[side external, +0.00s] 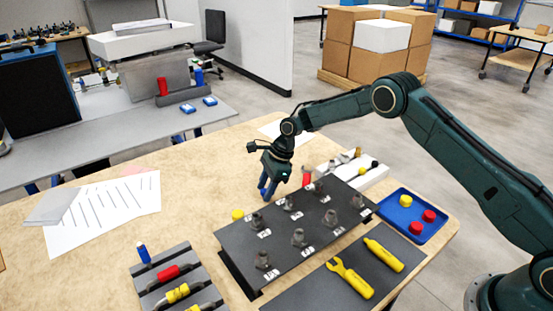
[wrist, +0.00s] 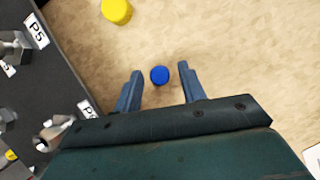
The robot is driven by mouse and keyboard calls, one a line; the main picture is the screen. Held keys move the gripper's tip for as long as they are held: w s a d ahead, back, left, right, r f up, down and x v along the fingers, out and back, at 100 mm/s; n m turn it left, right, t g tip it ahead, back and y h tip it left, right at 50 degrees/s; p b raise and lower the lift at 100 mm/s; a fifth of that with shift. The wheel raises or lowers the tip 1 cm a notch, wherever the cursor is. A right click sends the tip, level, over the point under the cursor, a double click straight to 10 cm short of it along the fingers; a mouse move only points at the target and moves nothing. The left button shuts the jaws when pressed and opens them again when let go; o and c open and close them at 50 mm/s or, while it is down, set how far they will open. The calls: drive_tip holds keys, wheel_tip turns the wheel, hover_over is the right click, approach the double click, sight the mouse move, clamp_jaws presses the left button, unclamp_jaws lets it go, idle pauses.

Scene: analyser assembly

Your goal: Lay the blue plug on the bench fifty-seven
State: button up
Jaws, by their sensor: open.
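The blue plug (wrist: 159,75) shows in the wrist view as a small round blue top against the tan bench (wrist: 225,60). It lies between the spread fingertips of my gripper (wrist: 158,80), with a gap on both sides, and appears to rest on the bench. My gripper is open and holds nothing. In the side external view, my gripper (side external: 267,189) points down low over the bench, just behind the dark panel (side external: 335,222). I cannot make out the plug there; the fingers are blue too.
A yellow plug (side external: 238,214) stands on the bench beside the panel. The panel carries several grey fittings with labels. A blue tray (side external: 407,228) with red and yellow plugs is at the right. A rack (side external: 180,280) stands front left.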

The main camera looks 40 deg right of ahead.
drive_tip(key=shift+r, duration=0.1)
drive_tip(key=v, duration=1.2)
idle(0.4)
drive_tip(key=s+d+r+n+t+h, duration=0.2)
drive_tip(key=s+r+n, duration=0.8)
drive_tip(key=s+r, duration=0.9)
drive_tip(key=s+d+n+t+h, duration=0.2)
drive_tip(key=s+n, duration=0.9)
drive_tip(key=s, duration=1.2)
drive_tip(key=shift+s+d+r, duration=0.4)
drive_tip(key=shift+d, duration=0.65)
